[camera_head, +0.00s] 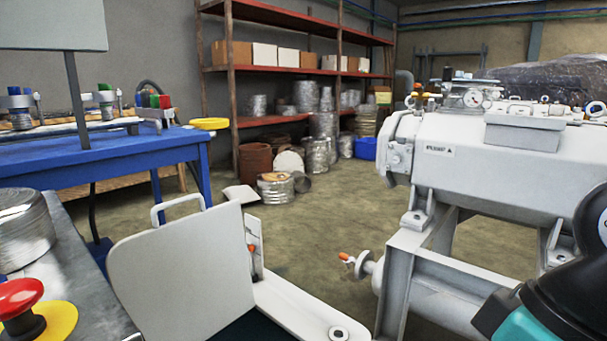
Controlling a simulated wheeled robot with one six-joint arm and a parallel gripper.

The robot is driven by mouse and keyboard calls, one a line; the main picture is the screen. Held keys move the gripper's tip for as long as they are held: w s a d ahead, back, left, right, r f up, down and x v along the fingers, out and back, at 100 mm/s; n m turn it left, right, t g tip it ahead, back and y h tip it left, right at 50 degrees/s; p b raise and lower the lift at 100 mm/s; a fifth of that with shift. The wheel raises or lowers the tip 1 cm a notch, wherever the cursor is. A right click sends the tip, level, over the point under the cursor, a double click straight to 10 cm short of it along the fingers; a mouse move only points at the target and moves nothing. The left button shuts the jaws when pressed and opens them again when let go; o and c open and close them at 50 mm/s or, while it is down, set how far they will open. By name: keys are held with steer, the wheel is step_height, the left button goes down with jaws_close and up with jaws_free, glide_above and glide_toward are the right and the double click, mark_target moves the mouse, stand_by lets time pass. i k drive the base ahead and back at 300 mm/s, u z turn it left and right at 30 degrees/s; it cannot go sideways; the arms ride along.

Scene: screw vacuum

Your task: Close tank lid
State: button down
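A pale grey panel with a rounded corner and a loop handle on its top edge (188,265) stands raised at the lower left; it looks like the tank lid, held open. Beside it runs a pale tank rim (300,312) with a bolt at its corner. A dark green area shows inside the rim; most of the tank is cut off by the bottom edge. A black and teal part of my arm shows at the lower right edge. My gripper's fingers are not in view.
A large white machine (490,170) on a steel frame stands at right, with an orange-tipped valve (355,262) low beside it. A red button (20,298) and metal can (25,228) are at left, near a blue table (120,160). Open floor (330,215) lies between.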

mark_target(186, 279)
steer(key=z, duration=1.55)
steer(key=i, duration=0.35)
steer(key=u, duration=2.8)
steer(key=i, duration=0.5)
steer(key=u, duration=0.1)
